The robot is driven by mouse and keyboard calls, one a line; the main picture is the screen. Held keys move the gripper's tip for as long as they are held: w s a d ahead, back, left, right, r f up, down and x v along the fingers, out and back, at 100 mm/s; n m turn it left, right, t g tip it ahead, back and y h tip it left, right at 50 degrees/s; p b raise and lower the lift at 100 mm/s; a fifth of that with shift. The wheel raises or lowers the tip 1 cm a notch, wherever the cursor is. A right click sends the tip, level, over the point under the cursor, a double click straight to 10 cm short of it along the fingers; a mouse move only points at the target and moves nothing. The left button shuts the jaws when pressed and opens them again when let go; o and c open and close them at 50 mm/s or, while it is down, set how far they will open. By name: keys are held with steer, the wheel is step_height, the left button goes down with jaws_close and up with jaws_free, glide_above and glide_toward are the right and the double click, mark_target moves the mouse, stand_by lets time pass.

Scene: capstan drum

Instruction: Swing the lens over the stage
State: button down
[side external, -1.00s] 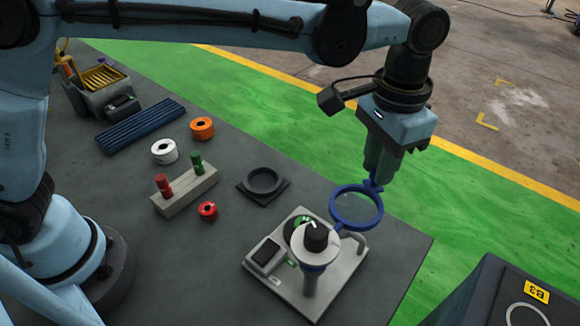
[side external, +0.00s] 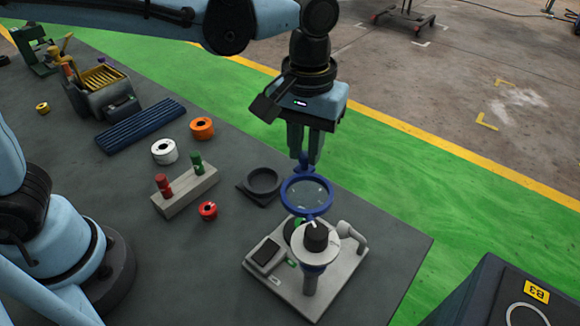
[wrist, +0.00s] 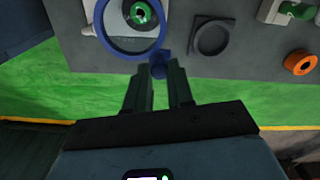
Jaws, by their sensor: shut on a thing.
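A blue ring-shaped lens (side external: 307,194) on a short arm is joined to the post with a black-topped knob (side external: 315,237) on a pale base plate (side external: 334,280). My gripper (side external: 304,160) is shut on the small blue handle at the lens's outer edge. In the wrist view my gripper (wrist: 160,72) has its fingers at the handle, and the lens (wrist: 131,30) lies just beyond them. A round green and black stage (wrist: 140,14) shows through the ring there. In the side view the stage (side external: 298,232) is mostly hidden behind the post's white collar.
A dark round dish on a square base (side external: 262,182) stands just left of the lens. Bare table lies in front of the plate.

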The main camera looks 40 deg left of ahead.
steer(key=shift+s+a, duration=0.2)
steer(key=shift+s, duration=0.05)
stand_by(0.3)
steer(key=c, duration=1)
jaws_free()
steer(key=shift+r, duration=0.1)
step_height(320, 180, up, 12)
steer(key=shift+f, duration=0.1)
steer(key=s+a+f+m+t, duration=0.1)
steer(key=a+f+t, duration=0.1)
steer(key=a+f, duration=0.2)
steer(key=s+a+f+m+t, duration=0.1)
steer(key=a+f, duration=0.3)
steer(key=a, duration=0.4)
steer(key=s+a+f+t, duration=0.2)
steer(key=a+f+t, duration=0.2)
steer(key=a, duration=0.2)
steer(key=shift+s+a+f+m, duration=0.25)
steer(key=shift+s+a+m, duration=0.1)
steer(key=shift+a+m, duration=0.05)
